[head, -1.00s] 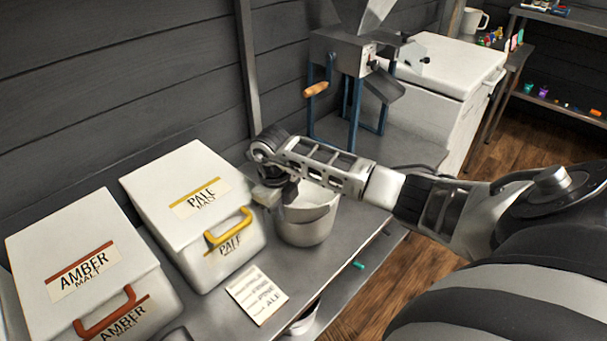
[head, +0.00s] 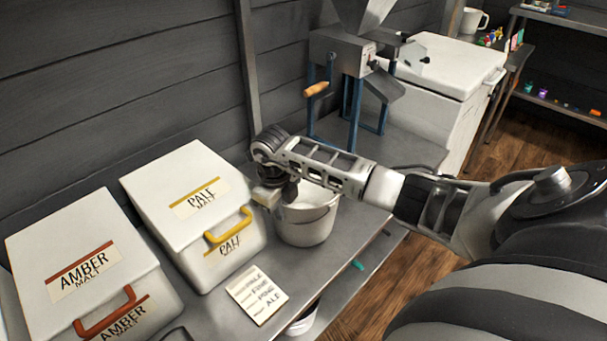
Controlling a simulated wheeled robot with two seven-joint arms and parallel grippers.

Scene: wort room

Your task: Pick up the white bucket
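The white bucket (head: 305,228) stands upright on the grey metal table, right of the pale malt box. My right arm reaches in from the right across the bucket's top and hides part of its rim. My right gripper (head: 268,198) points down at the bucket's left rim. Its fingertips are small and partly hidden, so I cannot tell whether they are open or closed on the rim. My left gripper is out of view.
The pale malt box (head: 160,185) stands close left of the bucket, with the amber malt box (head: 50,230) further left. A recipe card (head: 257,295) lies in front. A grain mill (head: 350,60) and a white chest (head: 450,65) stand behind. Another white container (head: 302,322) shows below the table edge.

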